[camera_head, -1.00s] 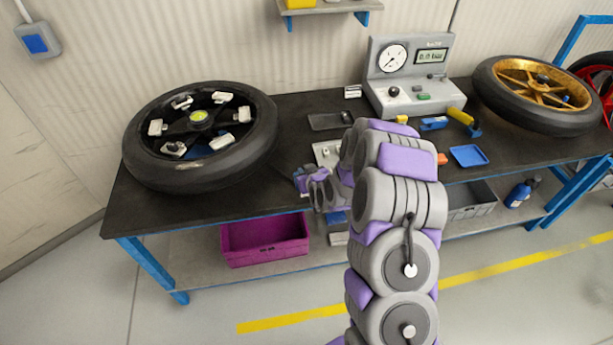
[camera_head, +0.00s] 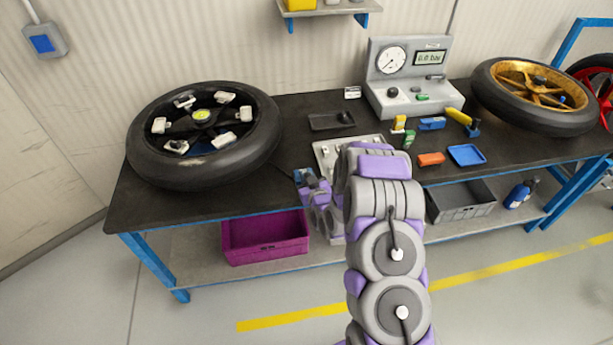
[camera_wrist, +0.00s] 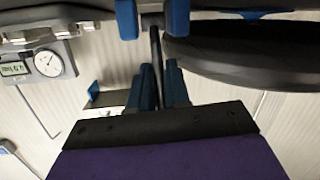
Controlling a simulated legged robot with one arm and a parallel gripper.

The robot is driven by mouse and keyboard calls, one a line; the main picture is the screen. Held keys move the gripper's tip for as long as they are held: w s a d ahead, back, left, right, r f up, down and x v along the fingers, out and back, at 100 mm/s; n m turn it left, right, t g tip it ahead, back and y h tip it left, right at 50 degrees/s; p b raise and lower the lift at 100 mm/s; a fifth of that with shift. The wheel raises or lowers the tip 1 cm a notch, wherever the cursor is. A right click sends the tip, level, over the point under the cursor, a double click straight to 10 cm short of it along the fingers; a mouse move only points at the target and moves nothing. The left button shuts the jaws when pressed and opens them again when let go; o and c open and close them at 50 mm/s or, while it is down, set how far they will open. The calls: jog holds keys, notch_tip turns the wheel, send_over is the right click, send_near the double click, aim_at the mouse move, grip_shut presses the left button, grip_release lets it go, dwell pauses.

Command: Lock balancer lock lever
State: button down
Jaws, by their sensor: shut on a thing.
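In the wrist view, the two blue fingers of my gripper (camera_wrist: 158,68) are closed around a thin dark rod, which looks like the lock lever (camera_wrist: 154,42). The lever runs up between two blue upright parts (camera_wrist: 176,20) at the picture's top, seemingly of the balancer. In the head view, my gripper (camera_head: 303,177) is at the bench's front edge, right of the black-rimmed wheel (camera_head: 150,170). My arm and wrist hide most of the lever and its mount there. Whether the lever is locked cannot be told.
The dark bench (camera_head: 285,125) carries a grey gauge unit (camera_head: 415,100), a gold-rimmed wheel (camera_head: 490,95), a light tray (camera_head: 335,145), an orange block (camera_head: 431,159) and a blue tray (camera_head: 467,155). A magenta crate (camera_head: 265,250) and a grey crate (camera_head: 465,208) are below.

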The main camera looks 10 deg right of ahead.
jog(key=shift+s+f, duration=0.1)
jog(key=shift+f, duration=0.15)
jog(key=c, duration=1.3)
grip_release()
jog(key=shift+o, duration=0.7)
jog(key=shift+r, duration=0.1)
jog(key=p+v, duration=1.2)
jog(key=v, duration=0.5)
jog(key=shift+s, duration=0.1)
